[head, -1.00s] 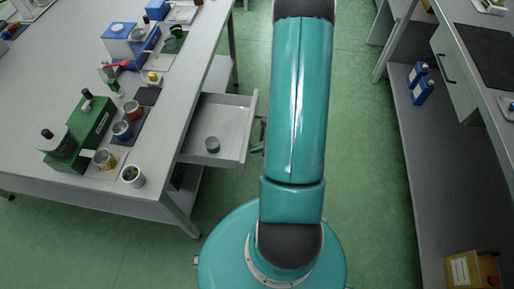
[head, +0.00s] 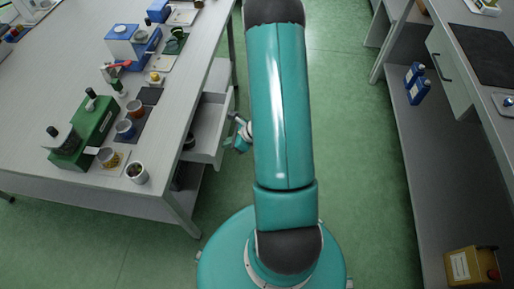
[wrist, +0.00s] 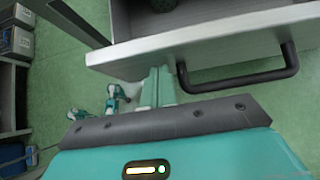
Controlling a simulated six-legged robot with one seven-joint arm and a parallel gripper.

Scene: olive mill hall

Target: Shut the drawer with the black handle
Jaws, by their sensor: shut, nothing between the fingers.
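The drawer (head: 209,131) under the left bench is partly open; its pale tray sticks out from below the bench top. In the wrist view its light front panel (wrist: 210,52) crosses the top, with the black bar handle (wrist: 240,82) on it. My gripper (wrist: 158,72) is shut and empty. Its fingertips are at the front panel, just left of the handle; I cannot tell whether they press on it. In the head view my gripper (head: 241,134) is at the drawer's outer side, partly hidden by my arm. A small round dark thing (wrist: 165,5) lies inside the drawer.
The left bench (head: 60,185) carries green and blue devices, jars and cups. A right bench (head: 490,110) has another drawer (head: 448,68) and a lower shelf with blue bottles (head: 417,85). A cardboard box (head: 473,267) is at lower right. Green floor between benches is clear.

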